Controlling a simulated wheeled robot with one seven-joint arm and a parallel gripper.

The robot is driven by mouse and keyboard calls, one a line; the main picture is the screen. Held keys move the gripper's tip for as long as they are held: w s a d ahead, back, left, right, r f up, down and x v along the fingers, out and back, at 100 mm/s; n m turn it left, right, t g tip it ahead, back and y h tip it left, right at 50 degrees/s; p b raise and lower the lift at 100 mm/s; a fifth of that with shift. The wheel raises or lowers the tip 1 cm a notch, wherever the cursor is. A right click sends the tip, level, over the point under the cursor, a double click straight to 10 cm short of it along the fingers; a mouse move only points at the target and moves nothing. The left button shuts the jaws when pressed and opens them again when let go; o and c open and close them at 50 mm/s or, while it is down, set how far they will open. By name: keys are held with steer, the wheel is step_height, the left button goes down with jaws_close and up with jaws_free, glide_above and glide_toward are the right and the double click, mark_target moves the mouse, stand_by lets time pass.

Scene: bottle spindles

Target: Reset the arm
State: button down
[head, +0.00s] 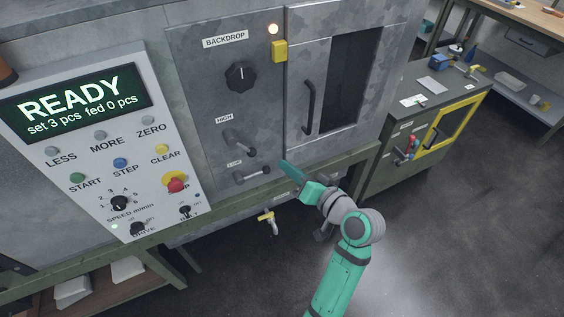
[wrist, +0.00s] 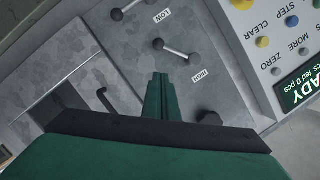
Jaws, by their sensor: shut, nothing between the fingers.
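My gripper (head: 290,171) is green and sits at the end of my green and grey arm, in front of the grey machine panel. In the head view it is just right of the lever marked LOW (head: 252,175) and below the cabinet door. In the wrist view the gripper (wrist: 160,78) is shut, with its two fingers together and nothing between them. The lever marked HIGH (head: 238,142) is above the LOW lever; both show in the wrist view, upside down. I cannot tell the exact gap between the fingertips and the panel.
The cabinet door (head: 299,70) has a dark handle (head: 309,107) and window near my gripper. A control panel (head: 150,205) reading READY stands at left. A yellow-handled valve (head: 266,216) is below the machine. A green bench (head: 385,160) stands at right; the floor (head: 450,240) there is clear.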

steer(key=shift+s+d, duration=0.1)
steer(key=shift+s, duration=0.2)
steer(key=s+a+f+m+h, duration=0.15)
steer(key=s+f+h, duration=0.25)
steer(key=s+f, duration=0.4)
steer(key=s+f+m+h, duration=0.25)
steer(key=s+f, duration=0.35)
steer(key=f, duration=0.5)
steer(key=s+a+r+n+t+h, duration=0.1)
steer(key=s+a+r+n, duration=0.1)
steer(key=s, duration=0.9)
steer(key=s+a+r+n+t+h, duration=0.1)
steer(key=s+a+r+n, duration=0.2)
steer(key=s, duration=0.8)
steer(key=shift+s+r+n, duration=0.15)
steer(key=shift+s+n, duration=0.15)
steer(key=shift+n, duration=0.4)
steer(key=shift+w, duration=0.1)
